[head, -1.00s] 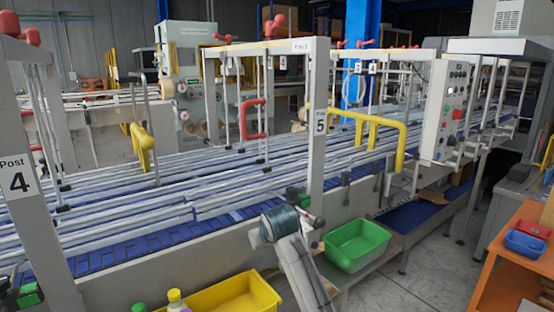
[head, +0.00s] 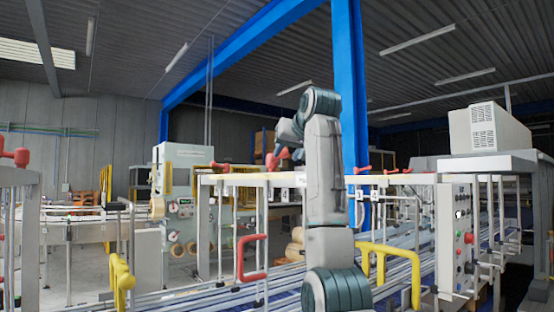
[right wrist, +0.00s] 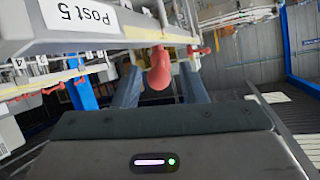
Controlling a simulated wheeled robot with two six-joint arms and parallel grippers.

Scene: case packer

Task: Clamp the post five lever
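The post five lever has a red knob (right wrist: 160,72), seen in the right wrist view just below the beam with the "Post 5" label (right wrist: 88,17). It lies between the two grey fingers of my right gripper (right wrist: 160,88), with a visible gap on each side. The gripper is open. In the head view my right gripper (head: 285,146) is up at the red lever (head: 273,161) on top of the frame. My right arm hides most of post five there. My left gripper is not in view.
Other red levers (head: 361,170) stand along the frame tops. A red bent handle (head: 243,262) and yellow bent tubes (head: 415,262) stick up around the conveyor rails. A control panel (head: 457,235) stands at right. Space above the frames is open.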

